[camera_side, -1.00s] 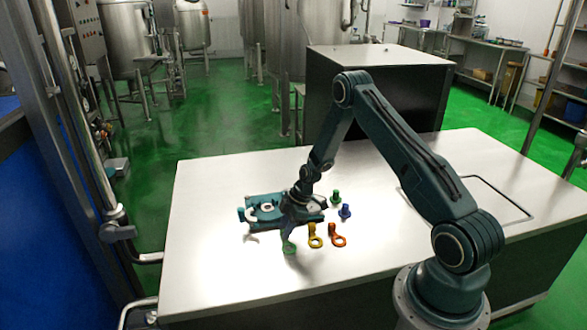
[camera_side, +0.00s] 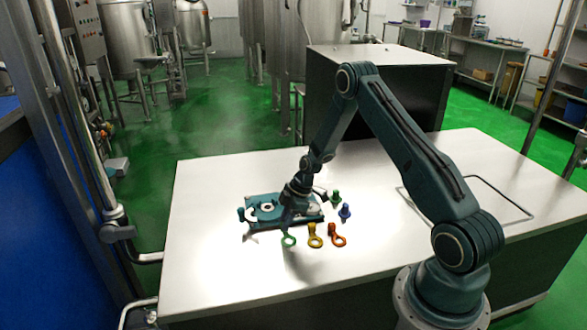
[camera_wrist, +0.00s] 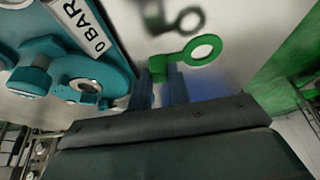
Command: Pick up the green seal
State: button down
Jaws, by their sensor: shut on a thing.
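The green seal (camera_side: 283,240) is a flat ring with a tab. In the wrist view the green seal (camera_wrist: 184,58) shows its ring facing the camera, with its tab between the fingers. My gripper (camera_side: 287,229) is shut on this tab; in the wrist view my gripper (camera_wrist: 160,72) shows as two dark blue fingers. A separate ring-shaped shadow falls on the table, so the seal appears raised a little above it. The fingers hide part of the tab.
A teal fixture (camera_side: 252,223) stands close behind and left of the gripper; its "0 BAR" plate (camera_wrist: 78,24) shows close up. A yellow seal (camera_side: 315,229) and an orange seal (camera_side: 333,229) lie to the right. Green (camera_side: 335,198) and blue (camera_side: 345,212) pieces stand behind them. The front table (camera_side: 230,275) is clear.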

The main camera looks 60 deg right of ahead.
notch_tip(320, 180, up, 17)
dwell(0.5)
